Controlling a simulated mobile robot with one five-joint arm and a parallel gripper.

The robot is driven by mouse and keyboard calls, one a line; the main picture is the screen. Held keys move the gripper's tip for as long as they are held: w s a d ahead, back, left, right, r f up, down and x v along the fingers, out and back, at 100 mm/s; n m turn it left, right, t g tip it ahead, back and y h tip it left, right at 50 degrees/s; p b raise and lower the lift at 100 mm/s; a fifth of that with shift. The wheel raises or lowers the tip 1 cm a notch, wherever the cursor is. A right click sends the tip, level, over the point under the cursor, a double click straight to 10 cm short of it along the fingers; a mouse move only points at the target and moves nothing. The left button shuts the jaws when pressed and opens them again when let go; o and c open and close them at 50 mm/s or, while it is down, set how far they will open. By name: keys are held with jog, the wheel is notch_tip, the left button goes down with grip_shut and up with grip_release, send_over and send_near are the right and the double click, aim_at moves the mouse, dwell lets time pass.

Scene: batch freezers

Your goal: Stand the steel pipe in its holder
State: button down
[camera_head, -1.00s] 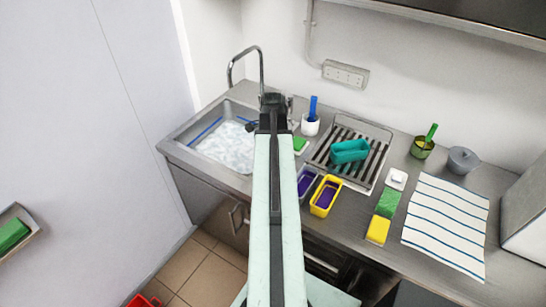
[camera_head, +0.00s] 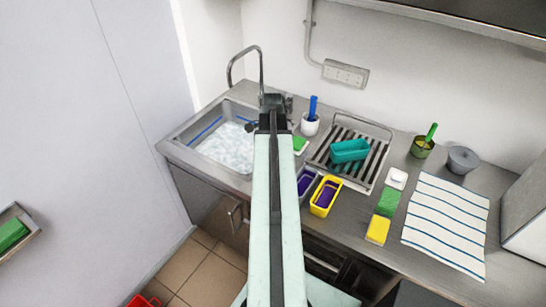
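My gripper (camera_head: 273,103) is at the far end of my pale green arm, over the counter between the sink and a white cup. It is small, dark and seen from behind, so its fingers and anything between them are hidden. I cannot make out a separate loose steel pipe. The white cup (camera_head: 310,127) stands just right of my gripper with a blue-handled tool (camera_head: 313,105) upright in it. An olive cup (camera_head: 421,149) farther right holds a green-handled tool (camera_head: 431,132). I cannot tell which vessel, if any, is the pipe's holder.
The sink (camera_head: 183,133) with suds and a curved tap (camera_head: 261,62) lies left. A rack (camera_head: 377,165) holds a teal tub (camera_head: 349,151). A yellow tub (camera_head: 325,197), sponges (camera_head: 377,230), a striped cloth (camera_head: 446,222) and a grey pot (camera_head: 462,161) cover the right counter.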

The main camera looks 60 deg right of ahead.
jog(key=shift+f+b, duration=0.5)
jog(key=shift+f, duration=0.1)
jog(key=c, duration=1.4)
grip_release()
jog(key=shift+r, duration=0.1)
jog(key=shift+o, duration=0.2)
notch_tip(320, 180, up, 11)
jog(key=p, duration=1.1)
jog(key=shift+r, duration=0.1)
